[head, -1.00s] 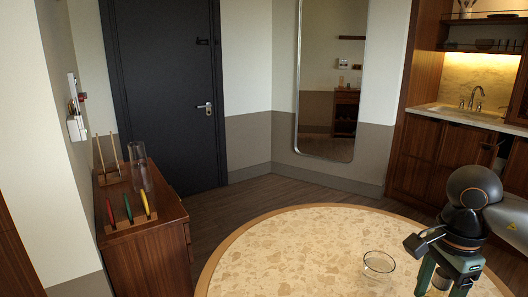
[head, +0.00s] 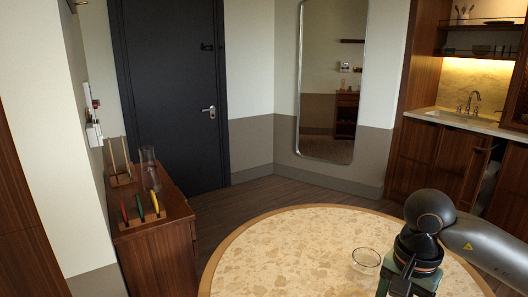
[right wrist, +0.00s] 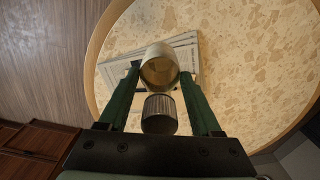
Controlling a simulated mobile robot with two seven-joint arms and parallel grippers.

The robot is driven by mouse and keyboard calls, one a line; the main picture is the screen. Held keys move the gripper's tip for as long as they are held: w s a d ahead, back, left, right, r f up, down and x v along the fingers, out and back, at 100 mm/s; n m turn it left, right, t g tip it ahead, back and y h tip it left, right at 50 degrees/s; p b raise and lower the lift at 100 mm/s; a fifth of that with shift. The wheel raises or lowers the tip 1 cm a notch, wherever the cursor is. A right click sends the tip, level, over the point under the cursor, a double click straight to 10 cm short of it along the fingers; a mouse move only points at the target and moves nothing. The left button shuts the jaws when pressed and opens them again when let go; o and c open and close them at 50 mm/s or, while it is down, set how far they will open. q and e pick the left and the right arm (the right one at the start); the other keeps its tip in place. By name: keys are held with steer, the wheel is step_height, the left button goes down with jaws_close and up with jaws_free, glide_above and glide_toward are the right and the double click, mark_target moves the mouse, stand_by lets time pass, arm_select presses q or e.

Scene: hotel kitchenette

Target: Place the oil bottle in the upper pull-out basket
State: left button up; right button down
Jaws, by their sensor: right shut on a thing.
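My right gripper (right wrist: 160,76) is shut on a bottle-like thing, which I take to be the oil bottle (right wrist: 159,68). In the right wrist view it shows a round amber-tinted glass end and a dark ribbed part (right wrist: 159,114) between the green fingers. In the head view my right gripper (head: 398,288) is low at the right, over the round table (head: 290,250); the bottle is hidden there. I cannot make out the upper pull-out basket. My left gripper is not in view.
A clear glass bowl (head: 366,259) stands on the table just left of my right gripper. A flat printed sheet or magazine (right wrist: 184,48) lies below the bottle. The kitchenette cabinets (head: 435,155) and sink (head: 470,114) are at the right. A wooden sideboard (head: 157,250) stands at the left.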

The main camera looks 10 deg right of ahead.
arm_select(q)
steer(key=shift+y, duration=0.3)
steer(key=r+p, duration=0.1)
steer(key=p, duration=0.1)
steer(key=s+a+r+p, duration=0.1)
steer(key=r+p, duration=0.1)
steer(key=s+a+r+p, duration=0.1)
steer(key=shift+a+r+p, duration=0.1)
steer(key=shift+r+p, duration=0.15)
steer(key=shift+p, duration=0.15)
arm_select(e)
steer(key=a+r+n, duration=0.2)
steer(key=a+n, duration=0.7)
steer(key=n, duration=0.2)
steer(key=shift+w+a+n, duration=0.2)
steer(key=shift+a+n, duration=0.2)
steer(key=shift+r, duration=0.1)
